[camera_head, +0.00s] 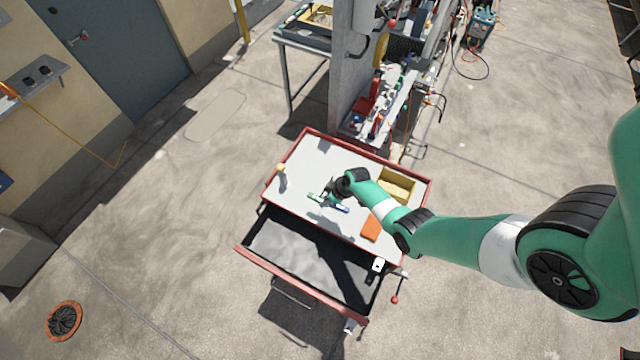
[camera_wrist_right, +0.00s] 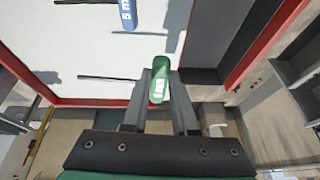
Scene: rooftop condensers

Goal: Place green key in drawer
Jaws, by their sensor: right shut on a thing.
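The green key (camera_wrist_right: 160,82), with a green handle bearing white lettering, is held between the fingers of my right gripper (camera_wrist_right: 158,98) in the right wrist view. In the head view the green key (camera_head: 315,197) shows small at my right gripper (camera_head: 327,193), over the white top of the red cart. The drawer (camera_head: 288,242) is pulled open at the cart's near side. It is dark inside and looks empty, with shadow across its right part. The gripper is beyond the drawer's back edge, over the cart top. My left gripper is out of view.
A blue-handled key (camera_wrist_right: 127,17) lies on the cart top. An orange block (camera_head: 371,228) and a yellow bin (camera_head: 397,185) are at the top's right side. A small yellowish item (camera_head: 281,169) stands at the left edge. A post and cluttered rack are behind.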

